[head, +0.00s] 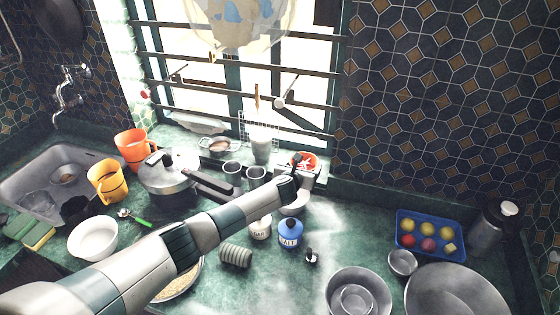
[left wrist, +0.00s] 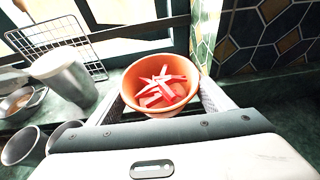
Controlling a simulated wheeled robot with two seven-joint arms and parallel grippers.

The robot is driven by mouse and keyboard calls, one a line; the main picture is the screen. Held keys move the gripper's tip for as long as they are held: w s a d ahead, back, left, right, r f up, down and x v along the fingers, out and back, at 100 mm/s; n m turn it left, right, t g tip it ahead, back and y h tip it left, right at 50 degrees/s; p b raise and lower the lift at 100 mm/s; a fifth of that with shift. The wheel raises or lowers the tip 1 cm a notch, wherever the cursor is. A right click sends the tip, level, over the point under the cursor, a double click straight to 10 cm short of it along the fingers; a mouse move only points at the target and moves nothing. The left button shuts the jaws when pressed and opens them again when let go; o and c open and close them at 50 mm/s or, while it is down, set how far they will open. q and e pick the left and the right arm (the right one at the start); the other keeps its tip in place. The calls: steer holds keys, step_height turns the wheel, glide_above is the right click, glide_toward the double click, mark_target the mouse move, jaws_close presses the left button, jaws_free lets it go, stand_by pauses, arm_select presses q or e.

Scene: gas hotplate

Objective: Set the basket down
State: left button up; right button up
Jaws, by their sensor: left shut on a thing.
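The basket looks like a small orange, round bowl with red and white strips in it. It shows in the left wrist view (left wrist: 160,82) and, small and partly hidden by my gripper, at the back of the counter below the window in the head view (head: 309,158). My left gripper (head: 303,170) is shut on it, with one finger on each side of the bowl in the left wrist view. The basket looks about upright. Its underside is hidden, so I cannot tell whether it touches the sill or hangs just above it. My right gripper is not in view.
A wire rack (head: 259,128) and a pale-topped cup (left wrist: 68,78) stand left of the basket. Metal cups (head: 256,174), a pressure cooker (head: 168,175) and a blue salt jar (head: 290,233) are near my arm. A blue tray (head: 430,235) lies right. Counter between is partly clear.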

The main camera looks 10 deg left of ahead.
arm_select(q)
steer(key=shift+w+a+r, duration=0.2)
steer(key=shift+w+a, duration=0.05)
steer(key=shift+w, duration=0.35)
steer(key=shift+w+d+r+p, duration=0.1)
steer(key=shift+w+d+p, duration=0.15)
steer(key=shift+w, duration=0.3)
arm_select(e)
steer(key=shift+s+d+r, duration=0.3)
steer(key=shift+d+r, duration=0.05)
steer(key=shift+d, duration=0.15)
arm_select(q)
steer(key=shift+w+a, duration=0.1)
